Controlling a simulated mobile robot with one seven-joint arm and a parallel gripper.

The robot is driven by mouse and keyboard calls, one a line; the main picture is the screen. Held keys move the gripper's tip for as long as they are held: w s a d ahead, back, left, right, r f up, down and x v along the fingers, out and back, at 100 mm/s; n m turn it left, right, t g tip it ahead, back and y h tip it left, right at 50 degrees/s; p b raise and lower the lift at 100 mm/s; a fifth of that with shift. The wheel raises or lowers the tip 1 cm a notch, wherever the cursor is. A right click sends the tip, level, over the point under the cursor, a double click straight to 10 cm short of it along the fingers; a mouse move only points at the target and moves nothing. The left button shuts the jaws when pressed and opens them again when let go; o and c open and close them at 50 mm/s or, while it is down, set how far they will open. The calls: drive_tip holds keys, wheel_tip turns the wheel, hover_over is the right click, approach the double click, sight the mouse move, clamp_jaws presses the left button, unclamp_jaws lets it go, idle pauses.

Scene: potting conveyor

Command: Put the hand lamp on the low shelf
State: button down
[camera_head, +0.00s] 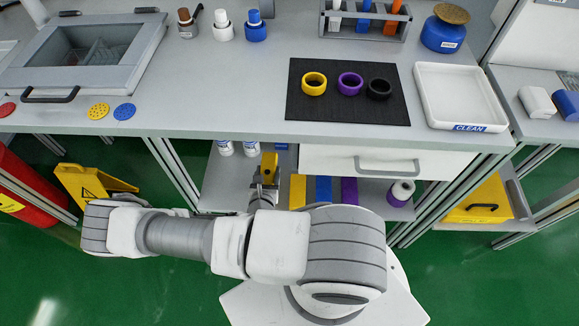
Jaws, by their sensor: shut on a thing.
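My gripper (266,180) reaches under the front edge of the bench, over the low shelf (221,184). It is shut on a small yellow thing that looks like the hand lamp (269,163). The lamp appears upright, at the shelf's left half. Whether its base touches the shelf is hidden by my gripper and arm. White bottles (225,148) stand behind it to the left.
Yellow, blue and purple blocks (323,188) stand on the shelf right of my gripper, with a white-and-purple roll (400,193) further right. A drawer (388,162) hangs above them. A yellow floor sign (92,185) stands left. The shelf's left part is bare.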

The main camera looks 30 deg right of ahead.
drive_tip(key=b, duration=0.5)
hover_over(237, 197)
wheel_tip(237, 197, down, 7)
drive_tip(key=shift+d+f, duration=0.1)
drive_tip(key=shift+f+b, duration=1.25)
drive_tip(key=shift+f, duration=0.6)
drive_tip(key=shift+f, duration=0.15)
drive_tip(key=shift+c, duration=0.6)
unclamp_jaws()
drive_tip(key=shift+r, duration=0.25)
drive_tip(key=p+v, duration=0.3)
drive_tip(key=v, duration=0.9)
drive_tip(key=shift+f, duration=0.25)
